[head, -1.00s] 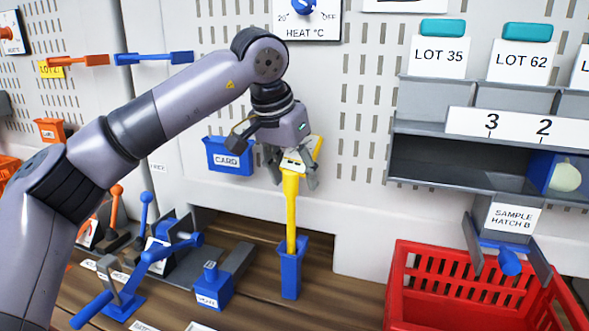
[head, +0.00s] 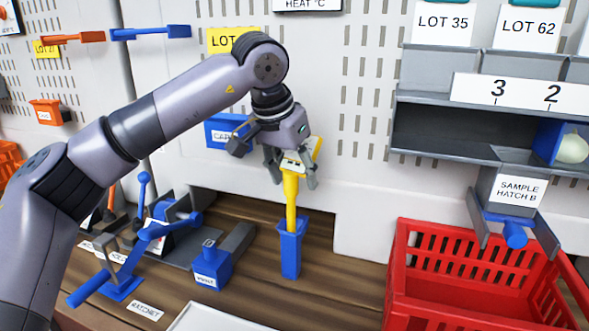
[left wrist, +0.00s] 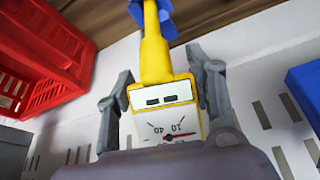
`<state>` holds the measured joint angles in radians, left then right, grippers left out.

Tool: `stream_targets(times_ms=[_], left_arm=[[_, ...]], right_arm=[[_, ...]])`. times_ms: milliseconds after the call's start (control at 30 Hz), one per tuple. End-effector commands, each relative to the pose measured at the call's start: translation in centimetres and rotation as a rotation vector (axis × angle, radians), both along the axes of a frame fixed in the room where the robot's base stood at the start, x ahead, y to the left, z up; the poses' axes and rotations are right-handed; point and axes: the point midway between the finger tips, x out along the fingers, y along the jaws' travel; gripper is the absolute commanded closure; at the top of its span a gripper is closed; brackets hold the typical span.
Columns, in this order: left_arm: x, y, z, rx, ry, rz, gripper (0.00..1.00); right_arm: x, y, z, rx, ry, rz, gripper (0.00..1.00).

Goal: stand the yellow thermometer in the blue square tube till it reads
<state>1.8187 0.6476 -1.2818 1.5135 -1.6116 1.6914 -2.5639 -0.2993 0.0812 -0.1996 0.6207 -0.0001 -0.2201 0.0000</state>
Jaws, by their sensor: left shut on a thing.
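The yellow thermometer (head: 291,190) stands about upright with its lower shaft inside the mouth of the blue square tube (head: 290,255). My left gripper (head: 292,172) is shut on the thermometer's head, a finger on each side. In the left wrist view, the gripper (left wrist: 165,105) flanks the thermometer head (left wrist: 160,115). Its small window shows two dark dashes, and a dial below has a red needle near 10. The blue tube (left wrist: 166,22) shows at the top there. The tip is hidden in the tube. My right gripper is not in view.
A red crate (head: 402,270) stands right of the tube. Blue levers (head: 140,245) and a labelled blue block (head: 212,265) stand to its left. A blue CARD bin (head: 217,140) hangs on the wall behind the gripper. A grey shelf (head: 430,150) is at upper right.

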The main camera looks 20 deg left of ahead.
Motion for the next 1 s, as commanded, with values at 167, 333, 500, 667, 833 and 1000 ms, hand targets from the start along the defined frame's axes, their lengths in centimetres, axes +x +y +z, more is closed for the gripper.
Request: stream_targets(times_ms=[167, 333, 500, 667, 833, 1000], left_arm=[[0.0, 0.0, -1.1, 0.000, 0.000, 0.000, 0.95], [0.0, 0.0, -1.9, 0.001, -0.001, 0.000, 0.95], [0.0, 0.0, -2.6, 0.001, -0.001, 0.000, 0.95], [0.0, 0.0, -2.8, 0.001, -0.001, 0.000, 0.95], [0.0, 0.0, -2.8, 0.001, -0.001, 0.000, 0.95], [0.0, 0.0, -2.8, 0.001, -0.001, 0.000, 0.45]], right_arm=[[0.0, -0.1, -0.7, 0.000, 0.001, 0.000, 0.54], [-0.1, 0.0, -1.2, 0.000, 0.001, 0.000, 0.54], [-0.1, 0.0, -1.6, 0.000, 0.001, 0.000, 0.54], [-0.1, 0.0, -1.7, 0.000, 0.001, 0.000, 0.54], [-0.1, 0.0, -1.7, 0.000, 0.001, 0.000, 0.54], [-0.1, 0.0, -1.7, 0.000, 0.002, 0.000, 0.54]])
